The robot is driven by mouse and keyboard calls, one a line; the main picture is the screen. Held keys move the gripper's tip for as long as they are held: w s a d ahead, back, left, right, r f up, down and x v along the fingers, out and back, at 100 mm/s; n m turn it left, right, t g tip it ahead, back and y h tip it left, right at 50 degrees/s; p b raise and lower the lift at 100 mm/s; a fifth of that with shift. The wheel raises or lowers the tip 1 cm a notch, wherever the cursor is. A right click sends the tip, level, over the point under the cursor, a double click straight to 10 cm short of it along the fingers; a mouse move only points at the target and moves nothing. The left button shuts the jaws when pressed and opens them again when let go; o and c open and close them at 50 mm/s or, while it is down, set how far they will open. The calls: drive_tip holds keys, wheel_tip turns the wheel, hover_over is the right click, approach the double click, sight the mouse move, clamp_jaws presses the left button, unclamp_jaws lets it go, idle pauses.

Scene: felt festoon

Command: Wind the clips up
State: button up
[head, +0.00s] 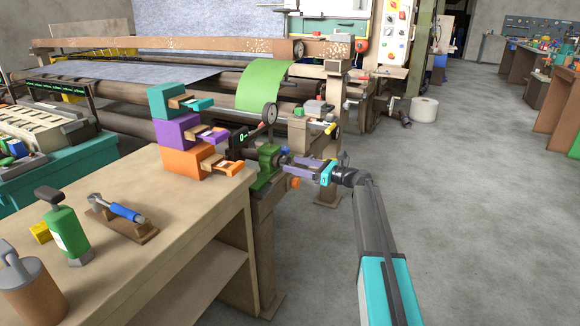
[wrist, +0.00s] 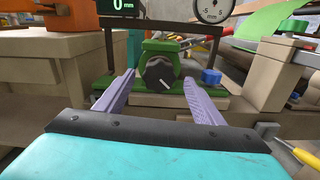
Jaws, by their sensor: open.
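A green winding unit (head: 265,172) stands on a post beside the bench end. It shows close up in the wrist view (wrist: 149,46). Its dark round knob (wrist: 160,72) has a white pointer mark, tilted down to the right. My gripper (head: 287,165) is open, with its purple fingers on either side of the knob in the wrist view (wrist: 160,79); I cannot tell whether they touch it. A digital display (wrist: 121,6) reads 0 mm. A round dial (wrist: 213,8) marked -5 to 5 mm is cut off at the top. I cannot make out any clips.
The wooden bench (head: 130,262) holds orange (head: 187,163), purple (head: 176,131) and teal (head: 166,101) stacked bins, a green bottle (head: 66,235) and a blue-handled tool (head: 125,212). A long roller machine (head: 160,82) stands behind.

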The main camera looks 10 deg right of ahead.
drive_tip(key=shift+x, duration=1.3)
drive_tip(key=c, duration=1)
drive_tip(key=shift+a, duration=0.2)
drive_tip(key=shift+c, duration=0.4)
drive_tip(key=shift+d, duration=0.15)
